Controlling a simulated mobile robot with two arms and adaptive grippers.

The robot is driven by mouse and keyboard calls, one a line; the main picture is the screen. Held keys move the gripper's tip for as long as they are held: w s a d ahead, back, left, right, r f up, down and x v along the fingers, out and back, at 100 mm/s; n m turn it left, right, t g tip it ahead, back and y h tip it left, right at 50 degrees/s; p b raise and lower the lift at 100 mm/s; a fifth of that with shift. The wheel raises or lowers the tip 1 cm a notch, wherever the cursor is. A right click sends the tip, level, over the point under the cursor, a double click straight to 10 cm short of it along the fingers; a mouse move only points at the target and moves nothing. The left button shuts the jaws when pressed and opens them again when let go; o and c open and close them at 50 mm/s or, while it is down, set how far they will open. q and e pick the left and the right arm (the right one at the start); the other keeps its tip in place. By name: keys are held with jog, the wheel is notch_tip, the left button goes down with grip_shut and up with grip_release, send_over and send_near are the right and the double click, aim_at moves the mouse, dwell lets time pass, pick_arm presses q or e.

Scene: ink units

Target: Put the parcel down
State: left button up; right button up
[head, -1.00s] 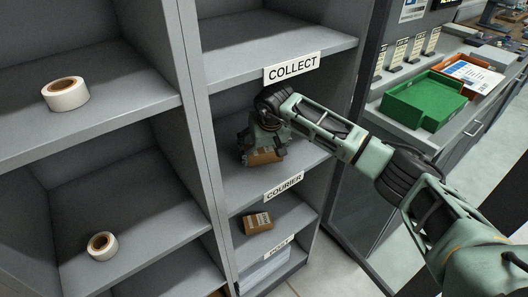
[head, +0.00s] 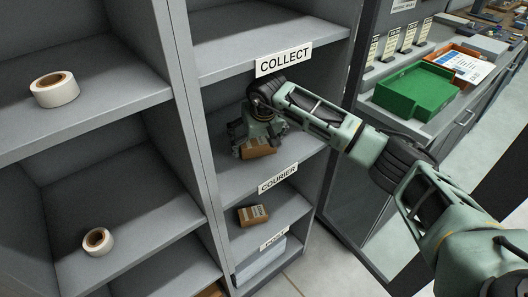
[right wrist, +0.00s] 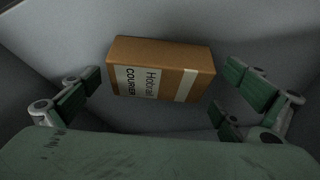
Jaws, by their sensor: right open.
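A brown cardboard parcel (head: 258,148) lies in the shelf bay between the COLLECT sign (head: 284,59) above and the COURIER sign (head: 278,178) on the bay's front edge. In the right wrist view the parcel (right wrist: 160,70) shows a white label reading COURIER and appears to rest on the grey shelf board. My right gripper (head: 258,136) reaches into this bay over the parcel. In the right wrist view its fingers (right wrist: 160,92) are spread wide, with clear gaps on both sides of the parcel. My left gripper is out of view.
A second brown parcel (head: 253,215) lies one bay lower. Tape rolls (head: 54,89) stand in the left shelf column. A grey upright (head: 192,130) divides the columns. A green tray (head: 417,92) sits on the counter at right.

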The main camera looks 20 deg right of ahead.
jog(key=shift+s+r, duration=0.8)
jog(key=shift+r, duration=0.25)
jog(key=s+b, duration=0.2)
jog(key=s, duration=0.9)
jog(key=shift+s+a, duration=0.2)
jog(key=shift+a, duration=0.05)
